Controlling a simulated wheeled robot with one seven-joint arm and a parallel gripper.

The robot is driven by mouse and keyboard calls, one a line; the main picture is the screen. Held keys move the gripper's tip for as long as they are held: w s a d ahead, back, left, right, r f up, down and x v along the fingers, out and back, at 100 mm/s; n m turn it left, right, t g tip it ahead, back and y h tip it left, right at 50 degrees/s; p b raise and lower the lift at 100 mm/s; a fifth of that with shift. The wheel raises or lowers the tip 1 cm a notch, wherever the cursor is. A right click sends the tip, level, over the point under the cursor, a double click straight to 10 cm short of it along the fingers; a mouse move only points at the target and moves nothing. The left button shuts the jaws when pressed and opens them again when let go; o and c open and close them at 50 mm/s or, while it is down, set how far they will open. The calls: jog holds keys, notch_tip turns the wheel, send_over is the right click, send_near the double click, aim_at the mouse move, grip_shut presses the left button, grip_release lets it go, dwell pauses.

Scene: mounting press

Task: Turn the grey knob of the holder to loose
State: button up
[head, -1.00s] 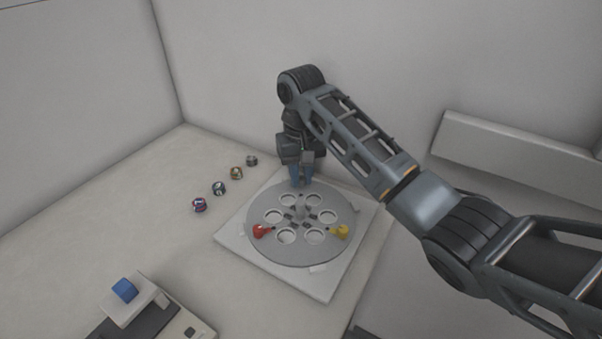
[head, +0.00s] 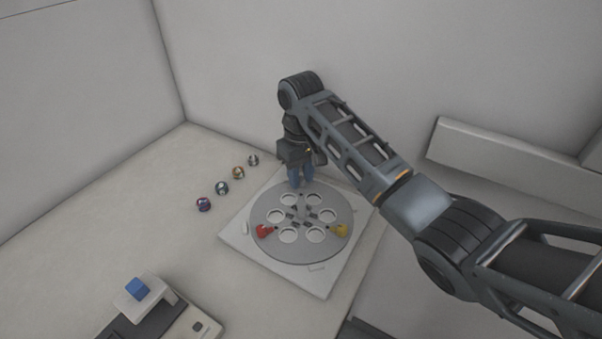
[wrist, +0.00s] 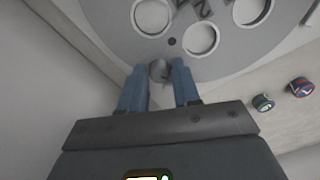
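The holder (head: 302,254) is a round grey disc with several round openings, a red knob (head: 264,231) and a yellow knob (head: 340,230) at its rim. My gripper (head: 301,182) points down at the disc's far edge. In the wrist view, the grey knob (wrist: 159,70) sits at the disc's rim between my two blue fingers (wrist: 159,80). In the head view my fingers hide the grey knob. I cannot read any marking of its setting.
The disc lies on a white square plate (head: 232,236). Several small round coloured pieces (head: 222,187) lie in a row to the left. A device with a blue block (head: 137,289) stands at the front left. White walls rise close behind my gripper.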

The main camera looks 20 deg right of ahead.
aim_at(301, 178)
jog(key=shift+o, duration=1.2)
notch_tip(301, 178, up, 8)
jog(key=shift+f, duration=0.1)
